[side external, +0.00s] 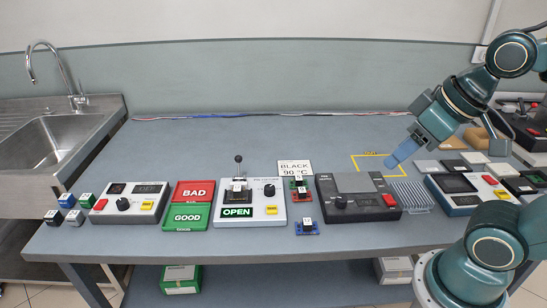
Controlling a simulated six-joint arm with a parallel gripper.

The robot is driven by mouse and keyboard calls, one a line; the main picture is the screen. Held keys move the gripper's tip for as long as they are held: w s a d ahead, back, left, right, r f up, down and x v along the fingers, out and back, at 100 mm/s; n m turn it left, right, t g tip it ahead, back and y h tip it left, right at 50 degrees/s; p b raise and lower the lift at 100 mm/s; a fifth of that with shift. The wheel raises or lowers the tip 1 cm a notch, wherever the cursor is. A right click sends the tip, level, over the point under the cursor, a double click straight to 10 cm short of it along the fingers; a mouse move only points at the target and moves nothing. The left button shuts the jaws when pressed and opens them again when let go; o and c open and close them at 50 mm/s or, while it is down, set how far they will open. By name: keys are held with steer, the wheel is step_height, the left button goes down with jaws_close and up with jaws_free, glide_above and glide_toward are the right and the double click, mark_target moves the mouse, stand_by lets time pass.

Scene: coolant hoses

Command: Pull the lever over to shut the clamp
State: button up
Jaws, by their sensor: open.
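A small white-topped block sits at the lever's foot. My gripper (391,160) is at the right, above the bench and well apart from the lever. Its blue fingers point down and left; nothing shows between them.
A red BAD tray (193,192) and green GOOD tray (184,217) stand left of the fixture. A sign (295,168) reading BLACK 90 °C and small coloured blocks (299,191) are right of it, then a dark grey device (345,211). The bench behind is mostly clear.

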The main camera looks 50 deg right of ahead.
steer(key=shift+w, duration=0.1)
steer(key=c, duration=0.7)
steer(key=shift+w, duration=0.15)
jaws_close()
steer(key=w+a+f+m+t+y, duration=0.1)
steer(key=w+f+y, duration=0.15)
steer(key=w, duration=0.75)
steer(key=w+a+f+m+t+y, duration=0.1)
steer(key=w+f+y, duration=0.15)
steer(key=w, duration=0.65)
steer(key=w+a+f+m+t+y, duration=0.1)
steer(key=w+a+f+y, duration=0.15)
steer(key=w, duration=0.75)
steer(key=shift+w+d+f+m+t+h, duration=0.5)
steer(key=shift+w+d+f+m+t, duration=0.9)
steer(key=shift+d+f+m, duration=1.3)
steer(key=shift+w+d+f+m+t+h, duration=0.55)
steer(key=shift+w+d+f+m+t, duration=0.9)
steer(key=shift+d+f, duration=1.35)
steer(key=shift+w+d+f+m+t+h, duration=0.5)
steer(key=shift+w+d+f+m+t, duration=0.45)
steer(key=shift+w+d+f+m, duration=1.2)
steer(key=shift+s+d+f+m, duration=0.1)
steer(key=shift+s+f+m, duration=0.25)
steer(key=shift+f, duration=0.15)
steer(key=shift+s+f+m, duration=0.2)
steer(key=shift+f+m, duration=0.15)
steer(key=shift+f, duration=0.15)
